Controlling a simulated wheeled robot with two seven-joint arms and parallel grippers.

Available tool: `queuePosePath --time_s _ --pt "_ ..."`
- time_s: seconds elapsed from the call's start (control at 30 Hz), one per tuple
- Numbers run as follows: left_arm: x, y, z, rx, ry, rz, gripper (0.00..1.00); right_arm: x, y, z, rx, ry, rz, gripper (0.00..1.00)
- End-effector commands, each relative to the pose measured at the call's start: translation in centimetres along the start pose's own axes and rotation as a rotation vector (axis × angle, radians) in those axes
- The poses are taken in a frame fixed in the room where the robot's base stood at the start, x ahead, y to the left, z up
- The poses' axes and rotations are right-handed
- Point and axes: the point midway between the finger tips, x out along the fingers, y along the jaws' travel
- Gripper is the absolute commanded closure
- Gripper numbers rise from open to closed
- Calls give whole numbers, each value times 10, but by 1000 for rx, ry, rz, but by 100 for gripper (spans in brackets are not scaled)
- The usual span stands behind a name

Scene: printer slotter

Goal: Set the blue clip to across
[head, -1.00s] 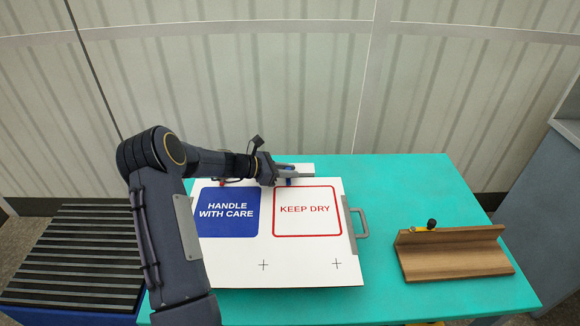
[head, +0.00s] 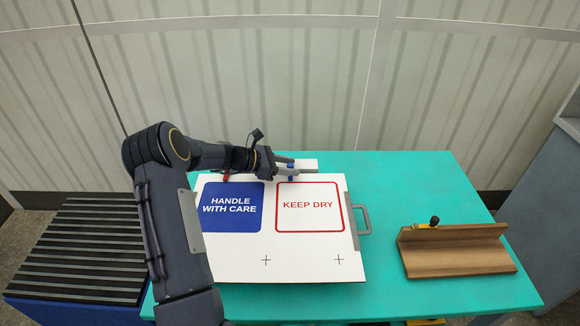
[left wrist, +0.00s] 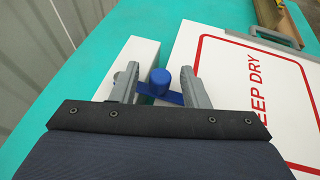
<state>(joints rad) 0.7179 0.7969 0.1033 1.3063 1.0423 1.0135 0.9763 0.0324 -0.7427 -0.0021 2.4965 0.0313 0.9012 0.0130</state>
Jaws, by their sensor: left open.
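The blue clip (left wrist: 161,82) has a round knob on a flat blue bar, on a white block (left wrist: 147,56) beside the printed board. In the left wrist view, the clip lies between the fingers of my left gripper (left wrist: 161,90), which is open around it. The bar's right end passes close to the right finger; I cannot tell if they touch. In the head view, my left gripper (head: 291,169) is over the back edge of the board (head: 215,262), and only a little of the blue clip (head: 291,167) shows. My right gripper is not in view.
A red piece (head: 226,177) shows at the board's back left edge. A grey handle (head: 362,220) is on the board's right side. A wooden holder (head: 458,258) with a yellow, black-knobbed tool (head: 430,223) stands at right. A black slatted rack (head: 80,250) is at left. The teal table (head: 400,180) is clear at back right.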

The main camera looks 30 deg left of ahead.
Motion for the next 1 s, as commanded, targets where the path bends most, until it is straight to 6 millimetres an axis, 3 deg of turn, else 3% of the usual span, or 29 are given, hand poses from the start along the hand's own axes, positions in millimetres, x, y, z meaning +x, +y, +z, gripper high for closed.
queuePosePath --time_s 0.4,1.0 --pt "-64 1 -2 1 2 4 59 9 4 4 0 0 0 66" --pt "-71 0 0 0 1 1 59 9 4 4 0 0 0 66"
